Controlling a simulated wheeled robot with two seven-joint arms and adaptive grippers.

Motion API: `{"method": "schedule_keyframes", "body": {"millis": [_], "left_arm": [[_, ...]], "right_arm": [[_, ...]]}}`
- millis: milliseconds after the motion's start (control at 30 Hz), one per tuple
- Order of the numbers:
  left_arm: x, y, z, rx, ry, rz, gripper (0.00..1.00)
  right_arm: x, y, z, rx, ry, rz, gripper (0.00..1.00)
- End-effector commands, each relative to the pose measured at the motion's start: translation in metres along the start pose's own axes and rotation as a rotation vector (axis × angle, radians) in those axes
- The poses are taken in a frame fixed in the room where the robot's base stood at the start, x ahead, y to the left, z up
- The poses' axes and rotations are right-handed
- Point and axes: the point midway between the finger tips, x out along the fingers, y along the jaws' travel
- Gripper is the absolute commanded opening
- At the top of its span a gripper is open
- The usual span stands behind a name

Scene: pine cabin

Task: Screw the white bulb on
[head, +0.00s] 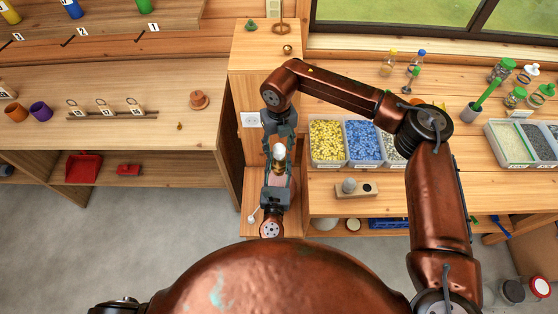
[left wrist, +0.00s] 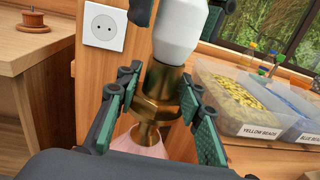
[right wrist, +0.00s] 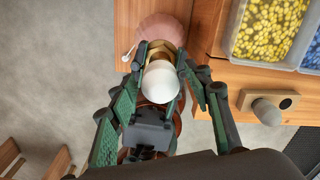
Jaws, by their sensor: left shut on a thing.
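The white bulb (head: 279,152) stands upright at the top of a brass socket (left wrist: 160,88); in the left wrist view the bulb (left wrist: 180,35) meets the socket's rim, but I cannot tell how far it is screwed in. My left gripper (head: 277,180) is shut on the brass socket, its green pads on both sides. A pink lamp part (left wrist: 147,140) shows below the socket. My right gripper (head: 279,138) is above, pointing down, its fingers on either side of the bulb (right wrist: 160,82). Gaps show between these fingers and the glass, so it looks open.
A wall outlet (head: 252,120) is on the wooden cabinet behind. Bins of yellow beads (head: 327,142) and blue beads (head: 363,142) stand on the bench at right. A wooden block with a grey knob (head: 355,188) lies near the bench's front edge.

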Motion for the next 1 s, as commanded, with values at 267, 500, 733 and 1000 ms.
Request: {"method": "schedule_keyframes", "body": {"millis": [267, 500, 733, 1000], "left_arm": [[0.0, 0.0, -0.001, -0.001, 0.001, 0.0, 0.0], [0.0, 0.0, -0.001, -0.001, 0.001, 0.0, 0.0], [0.0, 0.0, -0.001, -0.001, 0.001, 0.0, 0.0], [0.0, 0.0, -0.001, -0.001, 0.001, 0.0, 0.0]], "right_arm": [[0.001, 0.0, -0.001, -0.002, 0.002, 0.0, 0.5], [-0.02, 0.0, 0.0, -0.003, -0.001, 0.0, 0.5], [-0.068, 0.0, 0.001, -0.002, -0.002, 0.0, 0.5], [-0.11, 0.0, 0.001, -0.002, 0.0, 0.0, 0.5]]}}
